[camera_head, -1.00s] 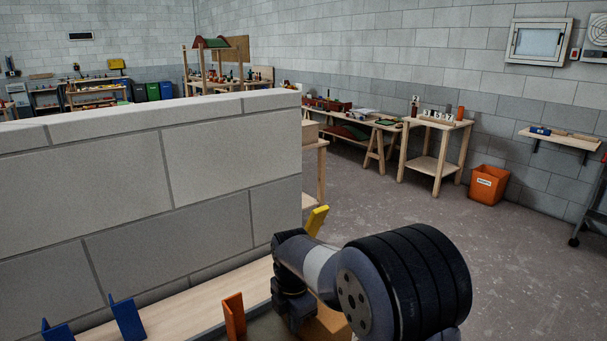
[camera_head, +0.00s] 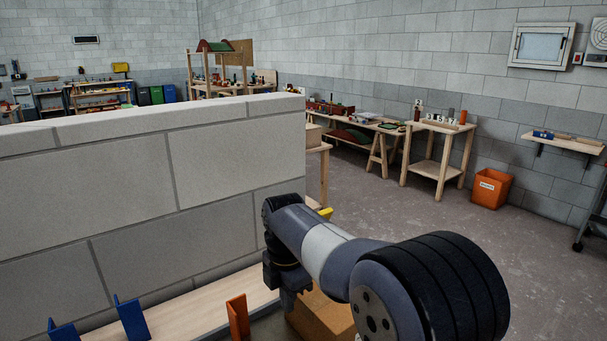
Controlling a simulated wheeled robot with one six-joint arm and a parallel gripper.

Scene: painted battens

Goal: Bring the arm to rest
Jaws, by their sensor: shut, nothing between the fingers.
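My arm reaches in from the bottom right, with its thick black-ringed joint nearest the camera. My gripper (camera_head: 287,284) is the dark part at the far end of the arm, pointing down near the wooden bench top. It is shut and holds nothing; its fingertips are hard to make out. A blue batten (camera_head: 132,320) and another blue batten (camera_head: 62,331) stand on the left of the bench. An orange batten (camera_head: 238,318) stands left of the gripper. A yellow batten (camera_head: 326,213) shows partly behind the arm.
A grey block wall (camera_head: 160,190) rises behind the bench top (camera_head: 185,308). A brown box (camera_head: 325,318) lies below the arm, partly hidden by it. Open floor (camera_head: 380,205) lies to the right, with an orange bin (camera_head: 491,188) and a small table (camera_head: 433,169) by the far wall.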

